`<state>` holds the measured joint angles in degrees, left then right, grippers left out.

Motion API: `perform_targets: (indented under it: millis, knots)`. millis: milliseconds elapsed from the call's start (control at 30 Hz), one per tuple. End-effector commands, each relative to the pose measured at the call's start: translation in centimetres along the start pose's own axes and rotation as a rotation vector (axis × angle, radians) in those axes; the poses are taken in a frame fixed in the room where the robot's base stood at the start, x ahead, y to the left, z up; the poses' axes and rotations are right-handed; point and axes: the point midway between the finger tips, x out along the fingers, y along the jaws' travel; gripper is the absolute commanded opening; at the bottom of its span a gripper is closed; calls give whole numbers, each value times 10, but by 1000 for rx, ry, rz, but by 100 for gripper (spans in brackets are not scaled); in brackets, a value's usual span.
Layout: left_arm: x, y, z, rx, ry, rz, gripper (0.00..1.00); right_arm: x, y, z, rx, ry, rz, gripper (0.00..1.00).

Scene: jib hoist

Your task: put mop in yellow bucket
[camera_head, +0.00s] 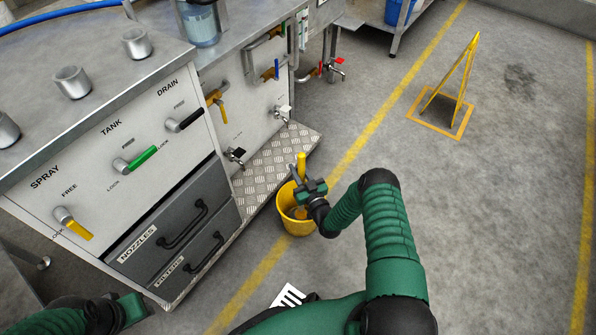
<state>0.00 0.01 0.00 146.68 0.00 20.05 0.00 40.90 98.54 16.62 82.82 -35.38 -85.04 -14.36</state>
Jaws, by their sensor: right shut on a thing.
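The yellow bucket (295,228) stands on the floor beside the metal tread plate of the machine. My right gripper (303,186) is over the bucket, shut on the mop (301,163), whose short yellow handle sticks up above the fingers. The lower end of the mop goes down toward the inside of the bucket; my gripper partly hides it, so I cannot tell whether it touches the bottom. My left arm shows at the lower left, with part of the left gripper (130,306); its fingers are not clear.
A grey machine cabinet (150,150) with levers, drawers (185,230) and taps stands on the left. The tread plate (275,160) runs along its foot. A yellow floor sign (455,82) stands at the upper right.

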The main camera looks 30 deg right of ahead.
Motion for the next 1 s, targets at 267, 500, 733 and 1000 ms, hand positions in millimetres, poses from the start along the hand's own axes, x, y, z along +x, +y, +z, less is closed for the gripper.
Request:
perform_targets:
  millis: [267, 500, 733, 1000]
  knots:
    - [0, 0, 0, 0, 0, 0, 36, 0, 0, 0, 1, 0, 0, 45]
    - [-2, 0, 0, 0, 0, 0, 36, -1, 0, -1, 1, 0, 0, 45]
    - [-24, 0, -6, 0, 0, 0, 36, -39, 0, -5, 2, -5, 0, 45]
    - [-47, 0, -11, 0, 0, 0, 36, -104, -1, -3, 1, -4, 0, 45]
